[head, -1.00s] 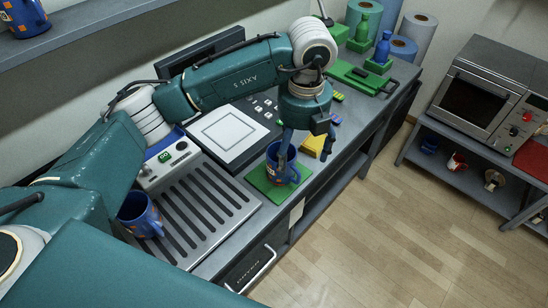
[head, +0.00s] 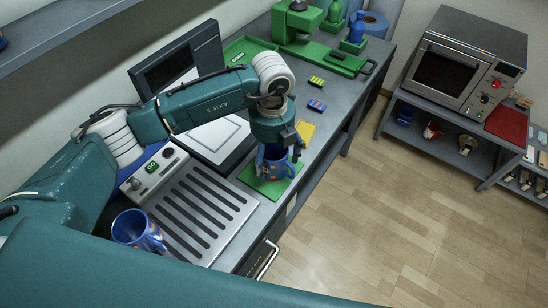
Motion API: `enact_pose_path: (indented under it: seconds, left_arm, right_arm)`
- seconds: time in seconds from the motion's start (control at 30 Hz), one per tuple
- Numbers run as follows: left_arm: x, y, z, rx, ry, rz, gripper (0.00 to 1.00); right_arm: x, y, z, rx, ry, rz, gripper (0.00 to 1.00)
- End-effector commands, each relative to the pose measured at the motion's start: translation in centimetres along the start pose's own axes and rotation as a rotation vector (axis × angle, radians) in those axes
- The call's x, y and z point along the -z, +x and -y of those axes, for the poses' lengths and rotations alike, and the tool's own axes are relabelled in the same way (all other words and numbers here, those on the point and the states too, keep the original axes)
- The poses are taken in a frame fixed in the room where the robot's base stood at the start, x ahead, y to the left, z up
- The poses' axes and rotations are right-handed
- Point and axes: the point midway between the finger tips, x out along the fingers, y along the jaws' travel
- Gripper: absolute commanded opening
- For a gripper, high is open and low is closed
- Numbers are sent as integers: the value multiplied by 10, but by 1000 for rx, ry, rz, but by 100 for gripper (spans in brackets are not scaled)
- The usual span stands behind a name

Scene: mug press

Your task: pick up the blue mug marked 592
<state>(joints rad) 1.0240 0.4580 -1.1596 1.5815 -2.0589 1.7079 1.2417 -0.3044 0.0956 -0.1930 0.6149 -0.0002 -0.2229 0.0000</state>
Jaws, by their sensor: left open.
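A blue mug (head: 279,172) with orange patches stands upright on a green mat (head: 262,190) at the counter's front edge. My left gripper (head: 274,162) points down at this mug with its jaws open, and its fingers overlap the mug's upper part. I cannot tell if they touch it. A second blue mug (head: 136,228) with orange patches stands at the left end of the slotted metal tray (head: 243,200). No number is readable on either mug. My right gripper is not in view.
A grey control box (head: 155,169) and a flat panel with a screen (head: 169,72) stand behind the tray. A microwave (head: 464,62) stands on a shelf at right. The floor between is clear.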

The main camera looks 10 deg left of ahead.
Motion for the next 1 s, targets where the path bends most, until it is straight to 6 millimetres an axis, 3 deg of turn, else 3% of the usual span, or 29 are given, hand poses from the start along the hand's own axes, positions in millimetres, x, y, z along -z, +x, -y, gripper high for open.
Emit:
enact_pose_path:
  seconds: [0.03,0.2,0.47,0.77,1.0]
  left_arm:
    - [0,3,2,-1,0,-3,82]
    - [0,24,1,0,1,0,82]
    - [-1,27,2,1,1,1,80]
    - [0,26,2,1,1,0,22]
    - [-1,25,2,2,1,1,22]
  right_arm:
    - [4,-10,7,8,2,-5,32]
    - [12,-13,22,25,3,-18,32]
    - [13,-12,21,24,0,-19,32]
    - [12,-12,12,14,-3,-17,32]
    - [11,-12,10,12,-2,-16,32]
